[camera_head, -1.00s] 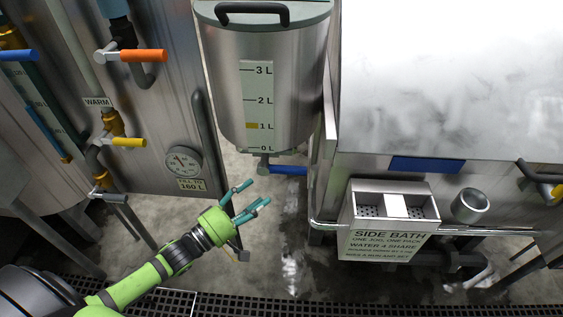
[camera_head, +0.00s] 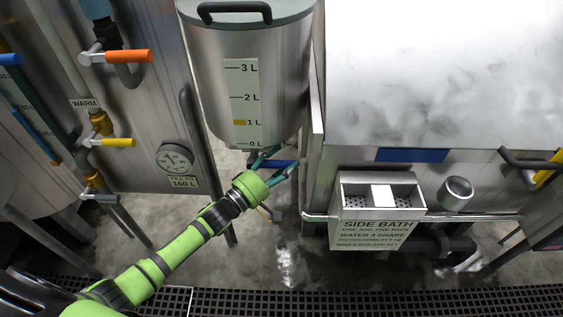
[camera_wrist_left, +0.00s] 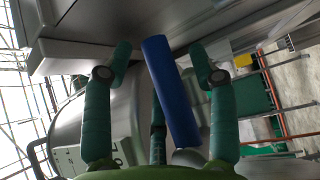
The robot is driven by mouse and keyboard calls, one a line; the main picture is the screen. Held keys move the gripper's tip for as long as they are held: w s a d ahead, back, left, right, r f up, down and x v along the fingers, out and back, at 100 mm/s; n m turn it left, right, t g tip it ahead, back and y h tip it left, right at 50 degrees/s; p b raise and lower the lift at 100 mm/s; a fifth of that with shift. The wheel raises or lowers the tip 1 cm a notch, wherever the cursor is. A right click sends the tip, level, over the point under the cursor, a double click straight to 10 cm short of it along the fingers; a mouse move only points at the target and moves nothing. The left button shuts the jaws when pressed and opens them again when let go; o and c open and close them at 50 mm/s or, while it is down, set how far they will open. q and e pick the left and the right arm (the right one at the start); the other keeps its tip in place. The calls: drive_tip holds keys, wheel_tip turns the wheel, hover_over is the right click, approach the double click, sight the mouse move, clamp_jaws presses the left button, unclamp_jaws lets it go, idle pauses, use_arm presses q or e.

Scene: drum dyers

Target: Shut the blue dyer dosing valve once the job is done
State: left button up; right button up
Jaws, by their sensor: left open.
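The blue dosing valve handle (camera_head: 280,163) sits low under the steel dosing tank (camera_head: 205,75), pointing right, partly hidden by my gripper. My left gripper (camera_head: 274,162) is at the handle with its fingers open around it. In the left wrist view, the blue handle (camera_wrist_left: 172,92) runs between the two side fingers (camera_wrist_left: 160,75), with gaps on both sides. A third finger is partly behind it. I cannot tell whether any finger touches it. The tank's scale (camera_head: 241,105) has a yellow mark near 1 L. My right gripper is not in view.
The side bath box (camera_head: 378,225) and a large steel dyer body (camera_head: 430,80) stand close on the right. Orange (camera_head: 128,56) and yellow (camera_head: 118,142) handles and a dial (camera_head: 175,158) are on the left. Open floor lies below the tank.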

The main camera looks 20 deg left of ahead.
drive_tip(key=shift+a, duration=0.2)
use_arm(q)
drive_tip(key=shift+c, duration=0.8)
clamp_jaws()
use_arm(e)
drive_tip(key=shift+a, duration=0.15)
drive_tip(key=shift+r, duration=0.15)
